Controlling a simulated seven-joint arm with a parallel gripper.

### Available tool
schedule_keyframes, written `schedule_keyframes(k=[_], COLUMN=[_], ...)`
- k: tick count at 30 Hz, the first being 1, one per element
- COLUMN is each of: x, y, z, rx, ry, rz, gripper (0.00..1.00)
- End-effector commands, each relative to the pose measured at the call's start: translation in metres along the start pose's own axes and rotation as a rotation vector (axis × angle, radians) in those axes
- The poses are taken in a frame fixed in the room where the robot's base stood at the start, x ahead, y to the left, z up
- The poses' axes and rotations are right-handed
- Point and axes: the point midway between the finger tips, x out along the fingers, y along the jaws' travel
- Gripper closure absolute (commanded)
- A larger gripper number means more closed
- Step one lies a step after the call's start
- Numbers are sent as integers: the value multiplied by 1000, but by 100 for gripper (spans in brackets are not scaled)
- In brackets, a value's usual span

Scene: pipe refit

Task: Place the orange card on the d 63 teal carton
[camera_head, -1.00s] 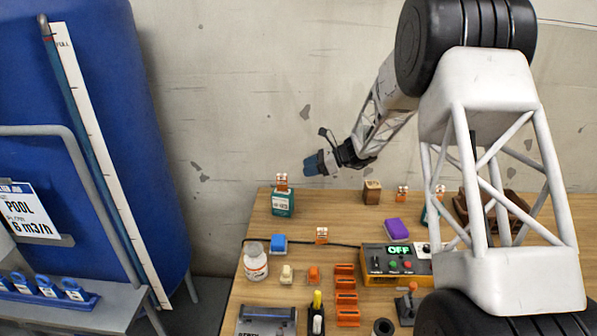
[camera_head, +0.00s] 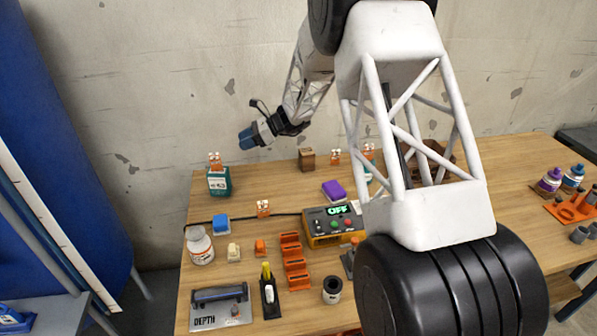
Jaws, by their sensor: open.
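A teal carton (camera_head: 219,182) with a white label stands at the table's back left corner; I cannot read its label surely. An orange and white card (camera_head: 215,160) shows upright at its top, appearing to rest on it. Similar orange cards stand on the table, one (camera_head: 263,209) near the middle and one (camera_head: 336,157) at the back. Another (camera_head: 369,151) shows above a second teal piece (camera_head: 368,174), mostly hidden by my arm. My gripper (camera_head: 248,138), with blue fingers, is open, appears empty, and is up and right of the left carton in the picture, apart from it.
A brown block (camera_head: 306,159), purple block (camera_head: 333,190), blue block (camera_head: 221,224) and white bottle (camera_head: 199,246) stand on the table. A control box (camera_head: 332,227) reads OFF. An orange rack (camera_head: 294,261) is in front. My arm covers the table's middle right.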

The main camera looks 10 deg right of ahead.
Motion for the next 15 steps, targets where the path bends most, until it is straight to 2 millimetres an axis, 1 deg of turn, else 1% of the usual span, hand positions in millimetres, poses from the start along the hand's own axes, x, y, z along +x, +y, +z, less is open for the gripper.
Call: schedule_keyframes(k=[5, 8, 11, 15], x=[-2, -6, -12, -26], y=[4, 11, 24, 51], z=[3, 9, 18, 35], rx=[-10, -32, -69, -144], ry=[7, 24, 51, 107], rz=[2, 7, 17, 39], gripper=[56, 56, 56, 56])
